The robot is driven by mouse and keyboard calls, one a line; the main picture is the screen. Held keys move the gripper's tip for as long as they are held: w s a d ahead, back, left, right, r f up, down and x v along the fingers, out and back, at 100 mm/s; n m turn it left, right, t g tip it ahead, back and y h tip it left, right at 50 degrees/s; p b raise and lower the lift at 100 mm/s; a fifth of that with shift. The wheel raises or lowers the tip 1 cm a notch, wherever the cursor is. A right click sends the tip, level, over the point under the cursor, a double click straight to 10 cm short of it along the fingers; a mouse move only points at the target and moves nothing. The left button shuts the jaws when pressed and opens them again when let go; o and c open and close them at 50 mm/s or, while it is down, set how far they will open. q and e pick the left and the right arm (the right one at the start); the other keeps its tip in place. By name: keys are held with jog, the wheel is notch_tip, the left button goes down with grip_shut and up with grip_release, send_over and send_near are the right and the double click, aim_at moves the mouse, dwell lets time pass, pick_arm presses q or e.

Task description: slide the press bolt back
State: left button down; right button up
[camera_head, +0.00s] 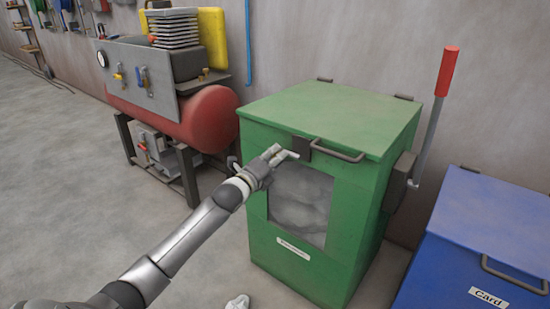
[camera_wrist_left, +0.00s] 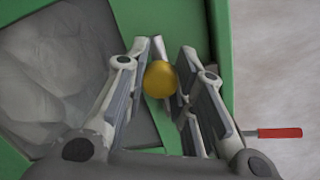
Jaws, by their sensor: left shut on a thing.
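The green press (camera_head: 330,120) stands against the wall, its lid down and a window (camera_head: 299,203) in its front showing grey, crumpled stuff. My left gripper (camera_head: 277,158) is at the upper front of the press, just left of a dark bracket below the lid edge. In the left wrist view, the press bolt shows as a brass ball knob (camera_wrist_left: 160,79) with a silver rod (camera_wrist_left: 158,47) behind it. The knob is between the fingers of my left gripper (camera_wrist_left: 162,92), which is shut on it. In the head view my gripper hides the knob.
A lever with a red grip (camera_head: 447,72) rises at the press's right side. The lid has a bar handle (camera_head: 338,152). A blue card bin (camera_head: 490,225) stands to the right, a red compressor (camera_head: 200,115) to the left. The floor at front left is clear.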

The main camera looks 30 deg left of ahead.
pick_arm(q)
jog(key=shift+a, duration=0.1)
jog(key=a, duration=0.4)
jog(key=shift+w+a, duration=0.15)
jog(key=shift+a, duration=0.2)
pick_arm(e)
jog(key=shift+s+d+f+g, duration=0.2)
jog(key=shift+s+d+g, duration=0.1)
jog(key=shift+s, duration=0.25)
pick_arm(q)
jog(key=c, duration=1.2)
grip_release()
jog(key=shift+a, duration=0.15)
pick_arm(e)
jog(key=shift+a, duration=0.15)
